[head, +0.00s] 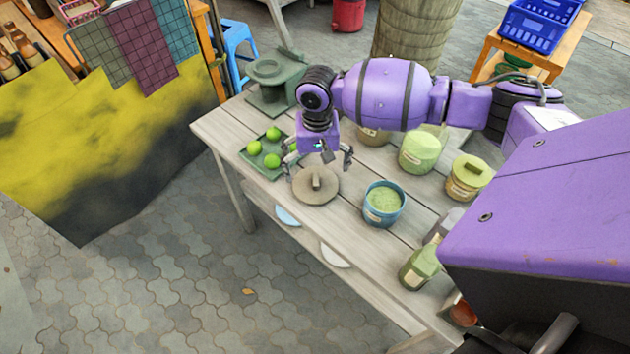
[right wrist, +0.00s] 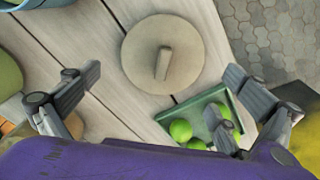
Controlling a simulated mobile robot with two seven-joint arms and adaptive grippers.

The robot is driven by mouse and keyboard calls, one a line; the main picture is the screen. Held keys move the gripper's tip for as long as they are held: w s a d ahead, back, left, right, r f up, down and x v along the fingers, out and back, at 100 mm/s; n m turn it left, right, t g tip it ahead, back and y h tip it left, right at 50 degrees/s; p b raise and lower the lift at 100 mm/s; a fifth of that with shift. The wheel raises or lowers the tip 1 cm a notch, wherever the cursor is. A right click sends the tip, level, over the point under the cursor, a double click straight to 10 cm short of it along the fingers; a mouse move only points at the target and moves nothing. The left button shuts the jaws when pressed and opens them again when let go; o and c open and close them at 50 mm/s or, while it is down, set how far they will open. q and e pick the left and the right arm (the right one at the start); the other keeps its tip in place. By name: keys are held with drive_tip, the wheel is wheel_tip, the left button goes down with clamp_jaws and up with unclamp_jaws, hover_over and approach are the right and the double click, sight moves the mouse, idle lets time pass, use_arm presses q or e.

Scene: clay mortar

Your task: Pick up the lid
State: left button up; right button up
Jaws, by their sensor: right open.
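The lid (head: 316,184) is a round, flat, beige disc with a bar-shaped handle on top. It lies on the wooden table near its front edge. In the right wrist view the lid (right wrist: 184,78) is seen from above, with its handle in the middle. My right gripper (head: 318,164) is open and empty, pointing down above the lid and apart from it. Its two fingers show spread wide in the right wrist view (right wrist: 165,95). My left gripper is not in view.
A green tray (head: 285,173) with limes sits left of the lid. A blue-rimmed pot (head: 384,204) stands to its right. Several jars, including a light green one (head: 420,150), stand behind, and a green bottle (head: 420,268) is at the right.

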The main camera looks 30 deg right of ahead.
sight(316, 182)
drive_tip(key=f, duration=0.4)
drive_tip(key=shift+s+a+f, duration=0.3)
drive_tip(key=shift+s+a, duration=0.05)
drive_tip(key=shift+s, duration=0.05)
drive_tip(key=shift+f, duration=0.2)
drive_tip(key=shift+c, duration=0.5)
